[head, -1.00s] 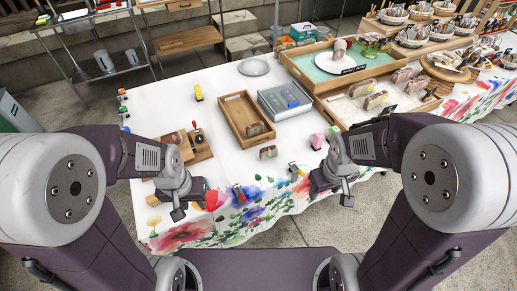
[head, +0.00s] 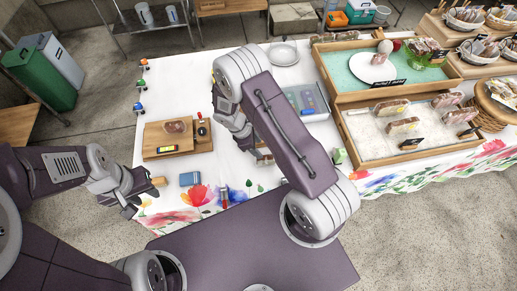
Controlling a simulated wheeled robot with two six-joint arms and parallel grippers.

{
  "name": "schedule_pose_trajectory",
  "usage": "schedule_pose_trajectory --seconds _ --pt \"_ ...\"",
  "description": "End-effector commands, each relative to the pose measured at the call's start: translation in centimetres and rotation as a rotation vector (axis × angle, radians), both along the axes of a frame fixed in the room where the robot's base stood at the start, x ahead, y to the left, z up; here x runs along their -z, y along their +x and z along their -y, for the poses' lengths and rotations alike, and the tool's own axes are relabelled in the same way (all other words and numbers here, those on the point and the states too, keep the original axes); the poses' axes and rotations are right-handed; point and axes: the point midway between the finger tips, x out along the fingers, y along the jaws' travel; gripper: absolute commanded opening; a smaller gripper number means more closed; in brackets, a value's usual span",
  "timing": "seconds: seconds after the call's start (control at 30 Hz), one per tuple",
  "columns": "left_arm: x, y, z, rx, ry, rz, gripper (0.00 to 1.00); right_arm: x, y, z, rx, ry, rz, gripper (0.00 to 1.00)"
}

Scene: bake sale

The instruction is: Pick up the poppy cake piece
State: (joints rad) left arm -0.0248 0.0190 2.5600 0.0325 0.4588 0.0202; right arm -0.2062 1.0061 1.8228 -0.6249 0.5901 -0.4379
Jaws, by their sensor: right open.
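A cake piece (head: 264,158) stands on the white cloth near the middle of the table, mostly hidden by my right arm. More cake slices (head: 403,126) stand in the wooden tray on the right. I cannot tell by look which piece is poppy. My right gripper (head: 246,138) is open, low over the table just left of the cake piece and partly covered by its own arm. My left gripper (head: 134,200) hangs at the table's front left corner. Its jaws are too small to judge, and nothing shows in it.
A wooden board (head: 170,148) with a cake item lies on the left. A blue item (head: 190,179) and a small bottle (head: 223,196) lie near the front edge. A plate (head: 284,54) stands at the back. My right arm hides much of the table's middle.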

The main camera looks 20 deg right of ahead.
Motion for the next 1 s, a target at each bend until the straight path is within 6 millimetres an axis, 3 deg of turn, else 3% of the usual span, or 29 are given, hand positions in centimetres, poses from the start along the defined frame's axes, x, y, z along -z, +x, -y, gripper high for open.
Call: schedule_pose_trajectory --seconds 0.07,0.23,0.43,0.67,0.83,1.0 --pt "-0.8 0.0 0.0 0.0 0.0 0.0 0.36 0.1 -1.0 -0.1 -0.01 -0.006 -0.03 0.53" --pt "-0.8 0.0 0.0 0.0 0.0 0.0 0.36 0.6 -1.2 -0.1 -0.013 -0.007 -0.033 0.53" --pt "-1.1 0.0 0.0 0.0 0.0 0.0 0.36 3.3 -1.6 0.9 -0.011 -0.006 -0.033 0.53" --pt "-1.4 0.0 0.0 0.0 0.0 0.0 0.36 4.5 -1.9 1.4 -0.011 -0.007 -0.034 0.53" --pt "-2.0 0.0 0.0 0.0 0.0 0.0 0.36 7.4 -2.5 2.5 -0.01 -0.006 -0.033 0.53" --pt "-2.0 0.0 0.0 0.0 0.0 0.0 0.36 8.6 -2.5 2.9 -0.011 -0.005 -0.03 0.53"
